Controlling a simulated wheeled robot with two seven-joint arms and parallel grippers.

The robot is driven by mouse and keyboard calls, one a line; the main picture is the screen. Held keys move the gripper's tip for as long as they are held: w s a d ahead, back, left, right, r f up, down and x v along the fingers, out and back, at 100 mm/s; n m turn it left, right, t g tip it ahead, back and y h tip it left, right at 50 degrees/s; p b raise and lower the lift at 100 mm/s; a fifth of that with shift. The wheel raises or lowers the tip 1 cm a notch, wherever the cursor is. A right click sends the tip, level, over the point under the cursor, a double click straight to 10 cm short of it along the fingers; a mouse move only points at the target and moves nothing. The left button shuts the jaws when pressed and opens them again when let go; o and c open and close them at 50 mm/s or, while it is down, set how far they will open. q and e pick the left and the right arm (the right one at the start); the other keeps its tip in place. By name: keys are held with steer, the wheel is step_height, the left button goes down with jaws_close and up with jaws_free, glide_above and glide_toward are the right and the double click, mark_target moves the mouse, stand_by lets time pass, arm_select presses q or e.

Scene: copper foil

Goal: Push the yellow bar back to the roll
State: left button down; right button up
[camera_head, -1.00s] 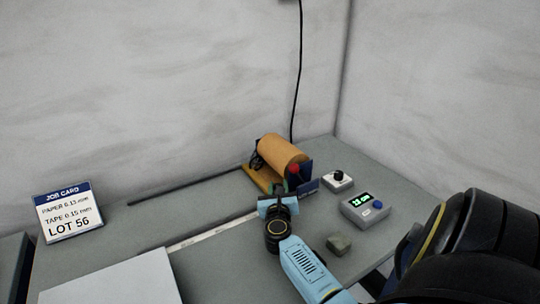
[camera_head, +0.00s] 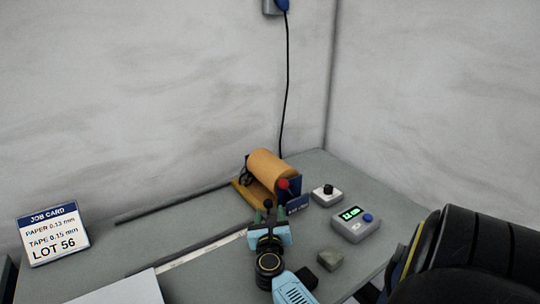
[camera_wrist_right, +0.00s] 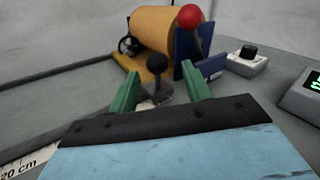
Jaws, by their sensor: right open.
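The copper-coloured roll (camera_head: 270,168) lies on a yellow stand at the back of the bench; it also shows in the wrist view (camera_wrist_right: 165,28). The yellow bar (camera_wrist_right: 129,62) shows as a yellow piece along the roll's near left side; in the head view (camera_head: 242,196) I cannot tell it apart from the stand. A black knob on a stem (camera_wrist_right: 157,63) stands in front of the roll. My right gripper (camera_head: 268,214) is open, its green fingers either side of the knob in the wrist view (camera_wrist_right: 161,88); contact is unclear. My left gripper is out of view.
A red ball (camera_head: 283,184) and blue plate (camera_head: 294,186) are at the roll's right end. A white knob box (camera_head: 327,196) and grey display box (camera_head: 355,226) stand right. A small grey-green block (camera_head: 330,260) is near my wrist. The job card (camera_head: 52,234) stands left.

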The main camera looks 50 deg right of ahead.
steer(key=v, duration=0.6)
steer(key=shift+s+a, duration=0.25)
steer(key=shift+a, duration=0.05)
steer(key=shift+s+a, duration=0.4)
steer(key=shift+a, duration=0.1)
steer(key=shift+r, duration=0.1)
